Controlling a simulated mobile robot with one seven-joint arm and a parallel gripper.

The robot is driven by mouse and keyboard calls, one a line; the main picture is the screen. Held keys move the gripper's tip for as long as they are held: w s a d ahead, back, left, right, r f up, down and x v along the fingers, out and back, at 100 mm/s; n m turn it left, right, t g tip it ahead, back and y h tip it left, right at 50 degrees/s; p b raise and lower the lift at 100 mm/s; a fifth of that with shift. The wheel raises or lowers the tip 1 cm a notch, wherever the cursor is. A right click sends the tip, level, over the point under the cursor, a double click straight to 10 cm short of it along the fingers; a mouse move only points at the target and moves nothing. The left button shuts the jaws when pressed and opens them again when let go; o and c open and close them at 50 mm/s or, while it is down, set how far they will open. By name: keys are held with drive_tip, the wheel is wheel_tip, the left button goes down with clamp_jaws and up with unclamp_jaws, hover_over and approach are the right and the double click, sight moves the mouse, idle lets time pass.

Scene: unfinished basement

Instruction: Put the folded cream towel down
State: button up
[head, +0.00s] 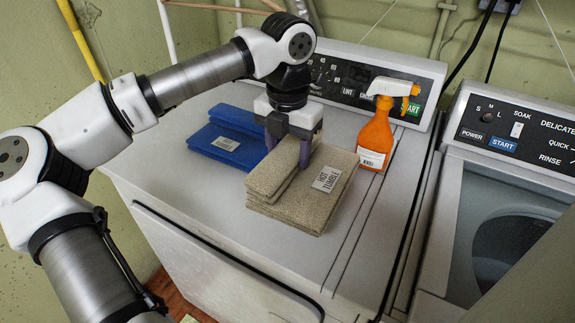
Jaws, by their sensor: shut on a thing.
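The folded cream towel (309,214) shows in the head view as a beige folded stack with a white label on top. It is on or just above the white top of the machine; I cannot tell whether it touches. My gripper (288,165) points down at the towel's back left part, with its fingers around a fold. It is shut on the towel. The finger ends are partly hidden by the cloth.
A folded blue towel (227,138) lies behind and left of the cream towel. An orange spray bottle (376,135) stands at the back right, near the control panel (340,75). An open-topped washer (510,215) is to the right. The front of the machine top (230,222) is clear.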

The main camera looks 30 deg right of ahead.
drive_tip(key=shift+f+p, duration=0.35)
drive_tip(key=shift+f, duration=2.3)
drive_tip(key=shift+f, duration=0.2)
drive_tip(key=o, duration=1.1)
drive_tip(key=shift+r, duration=0.15)
drive_tip(key=shift+r, duration=0.2)
wheel_tip(320, 180, up, 12)
drive_tip(key=shift+f+b, duration=0.15)
drive_tip(key=shift+b, duration=0.7)
